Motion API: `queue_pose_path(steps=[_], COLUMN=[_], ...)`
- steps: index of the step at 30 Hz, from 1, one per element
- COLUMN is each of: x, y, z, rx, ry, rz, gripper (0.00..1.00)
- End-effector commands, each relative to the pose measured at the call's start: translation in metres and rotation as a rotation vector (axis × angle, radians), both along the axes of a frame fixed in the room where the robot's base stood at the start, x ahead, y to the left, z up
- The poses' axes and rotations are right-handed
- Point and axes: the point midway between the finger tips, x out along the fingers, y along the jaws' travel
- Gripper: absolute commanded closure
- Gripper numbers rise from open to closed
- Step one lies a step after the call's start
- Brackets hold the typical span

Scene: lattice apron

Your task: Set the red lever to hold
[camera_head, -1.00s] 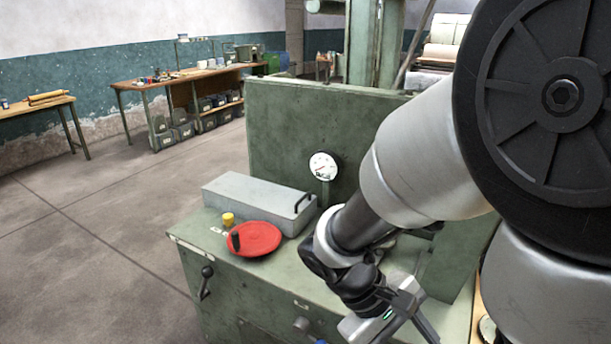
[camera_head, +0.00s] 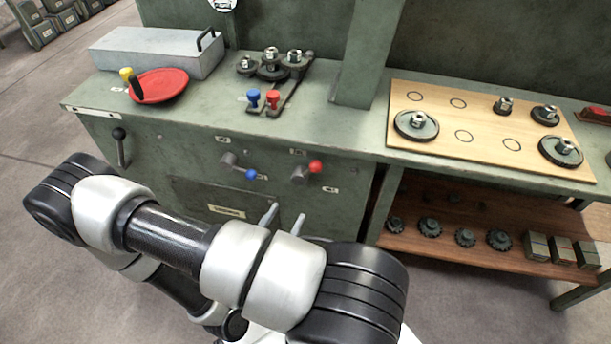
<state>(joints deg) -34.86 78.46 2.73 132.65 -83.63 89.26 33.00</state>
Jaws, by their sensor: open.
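On the green machine's front panel, a lever with a red knob (camera_head: 316,166) points to the right and slightly up from its grey hub (camera_head: 299,178). Small white labels (camera_head: 330,189) sit around it, too small to read. Beside it on the left, a blue-knobbed lever (camera_head: 251,174) points right and down. My arm hides the rest of the gripper.
A wooden board with gears (camera_head: 450,125) lies at right, above a shelf (camera_head: 430,260).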

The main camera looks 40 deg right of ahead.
Motion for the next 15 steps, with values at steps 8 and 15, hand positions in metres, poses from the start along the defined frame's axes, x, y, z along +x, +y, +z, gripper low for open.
queue_pose_path(steps=[8,15], x=[0.019,0.045], y=[-0.036,-0.083], z=[0.000,0.000], rx=[-0.002,-0.002], ry=[-0.001,-0.002], rz=[-0.005,-0.007], gripper=[0.53,0.53])
